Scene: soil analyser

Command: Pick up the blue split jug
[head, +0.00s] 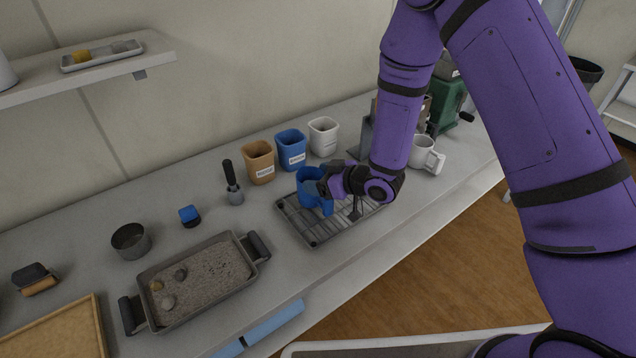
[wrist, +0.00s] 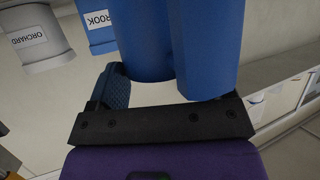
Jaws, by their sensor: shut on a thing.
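The blue split jug (head: 310,190) stands at or just above the wire rack (head: 309,240) in the head view; I cannot tell whether it touches the rack. My gripper (head: 328,186) is at its right side, shut on it. In the wrist view the blue jug (wrist: 207,45) fills the upper middle as two blue rounded bodies side by side. My gripper (wrist: 165,95) reaches up to their lower part there. One finger shows at the left; the other is hidden.
Behind the rack stand an orange cup (head: 259,162), a labelled blue cup (head: 291,150) and a white cup (head: 323,137). A white mug (head: 424,153) is to the right. A tray of soil (head: 200,280) and a dark-handled tool (head: 233,185) are to the left.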

